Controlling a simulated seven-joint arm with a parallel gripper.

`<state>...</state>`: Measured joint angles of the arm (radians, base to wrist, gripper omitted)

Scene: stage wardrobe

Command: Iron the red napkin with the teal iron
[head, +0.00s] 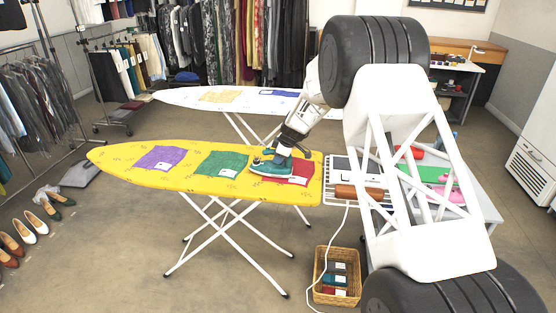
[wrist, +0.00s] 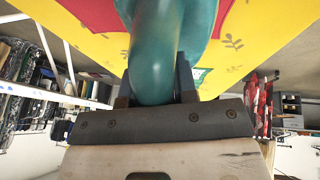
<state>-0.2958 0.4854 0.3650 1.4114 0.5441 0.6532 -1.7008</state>
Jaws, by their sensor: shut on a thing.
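The teal iron (head: 270,166) is over the right part of the yellow ironing board (head: 120,165), at the left edge of the red napkin (head: 298,172). I cannot tell whether its plate touches the cloth. My gripper (head: 283,148) is shut on the iron's handle. The wrist view shows the teal handle (wrist: 153,60) between my gripper's fingers (wrist: 155,90), with red cloth (wrist: 72,32) to its left. The iron hides part of the napkin. A small white tag lies on the napkin's visible part.
A green napkin (head: 215,164) and a purple napkin (head: 160,158) lie to the left on the same board. A white ironing board (head: 180,97) stands behind. A basket (head: 320,292) sits on the floor. A white cord (head: 340,232) hangs near the board's right end.

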